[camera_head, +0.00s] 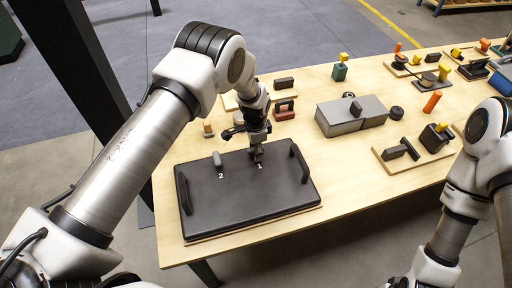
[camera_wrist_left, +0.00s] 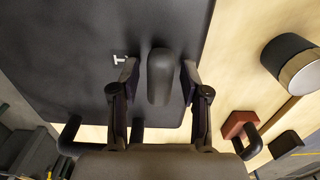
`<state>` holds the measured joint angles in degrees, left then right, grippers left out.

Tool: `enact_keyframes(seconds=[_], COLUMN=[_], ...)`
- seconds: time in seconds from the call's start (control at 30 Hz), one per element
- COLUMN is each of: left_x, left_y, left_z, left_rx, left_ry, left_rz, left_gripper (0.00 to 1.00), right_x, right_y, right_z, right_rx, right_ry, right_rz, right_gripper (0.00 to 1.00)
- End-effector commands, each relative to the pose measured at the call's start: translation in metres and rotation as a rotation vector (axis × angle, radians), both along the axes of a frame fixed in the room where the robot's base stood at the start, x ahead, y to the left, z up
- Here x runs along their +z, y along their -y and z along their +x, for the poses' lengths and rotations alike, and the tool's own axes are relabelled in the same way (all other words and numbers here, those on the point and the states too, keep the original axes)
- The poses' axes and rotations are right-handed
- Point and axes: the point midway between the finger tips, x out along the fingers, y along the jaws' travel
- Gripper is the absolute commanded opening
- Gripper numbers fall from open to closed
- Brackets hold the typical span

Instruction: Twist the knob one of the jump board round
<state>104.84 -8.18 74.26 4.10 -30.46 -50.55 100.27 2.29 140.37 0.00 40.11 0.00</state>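The jump board (camera_head: 285,200) is a dark flat slab on the wooden table, with a black handle at each side. Knob one is a dark, rounded, elongated knob by the white number 1; it shows clearly in the left wrist view (camera_wrist_left: 160,77). In the head view my left gripper (camera_head: 256,156) is over it and largely hides it. In the left wrist view the two fingers of this gripper (camera_wrist_left: 160,80) stand one on each side of the knob, with a gap on both sides. A grey knob (camera_head: 217,159) stands by the number 2. My right gripper is out of view.
A grey box (camera_head: 343,119) stands at mid-table. A red block with a black handle (camera_head: 284,109) sits behind the board. Several small fixtures and an orange cylinder (camera_head: 432,101) are farther right. Bare wood lies right of the board.

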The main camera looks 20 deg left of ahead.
Motion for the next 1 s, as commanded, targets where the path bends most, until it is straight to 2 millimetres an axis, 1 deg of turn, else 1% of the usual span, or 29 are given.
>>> enact_keyframes(seconds=[0.03,0.07,0.37,0.47,0.9,1.0], left_x=[0.000,0.000,0.001,0.010,0.064,0.071], left_y=[0.000,0.000,0.000,0.000,0.000,0.000], left_z=[0.000,0.000,0.000,0.000,0.000,0.000], left_rx=[0.001,0.001,0.003,0.003,0.004,0.004], left_ry=[0.000,0.000,0.000,0.000,0.000,0.000], left_rz=[0.000,0.000,0.000,0.000,0.000,0.000], left_gripper=[0.68,0.71,0.71,0.71,0.71,0.71], right_x=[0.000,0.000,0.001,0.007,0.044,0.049], right_y=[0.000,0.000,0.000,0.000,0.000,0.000], right_z=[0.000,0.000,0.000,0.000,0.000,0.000], right_rx=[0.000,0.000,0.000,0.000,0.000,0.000], right_ry=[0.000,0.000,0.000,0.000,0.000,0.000], right_rz=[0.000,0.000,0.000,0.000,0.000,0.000], right_gripper=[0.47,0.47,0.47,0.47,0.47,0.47])
